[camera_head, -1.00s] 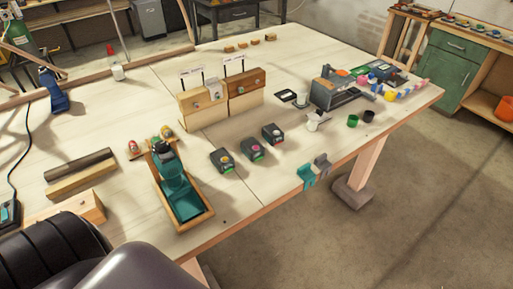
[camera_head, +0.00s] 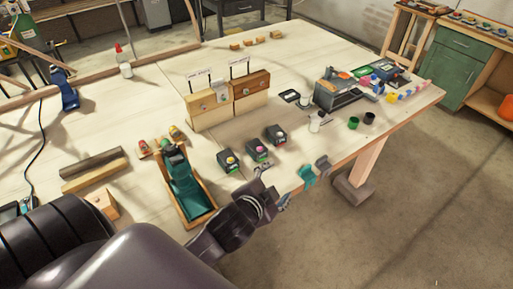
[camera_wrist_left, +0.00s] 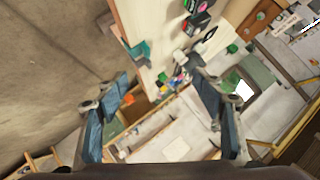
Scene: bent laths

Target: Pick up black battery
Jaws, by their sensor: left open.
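Three black batteries sit in a slanted row on the wooden table: one with a yellowish top (camera_head: 228,160), one with a pink top (camera_head: 257,150) and one with a pale top (camera_head: 276,134). My left gripper (camera_head: 276,187) is open and empty at the table's front edge, just in front of the row and apart from it. In the left wrist view its two fingers (camera_wrist_left: 162,100) are spread wide with nothing between them. Dark battery-like blocks (camera_wrist_left: 196,24) show at the top of that view, beyond the right finger. My right gripper is not in view.
A wooden tray (camera_head: 198,216) with a teal tool stands left of the gripper. Teal (camera_head: 307,175) and grey (camera_head: 323,166) clamps sit on the front edge to its right. Wooden blocks (camera_head: 210,118) stand behind the batteries. Green (camera_head: 353,123) and black cups stand further right.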

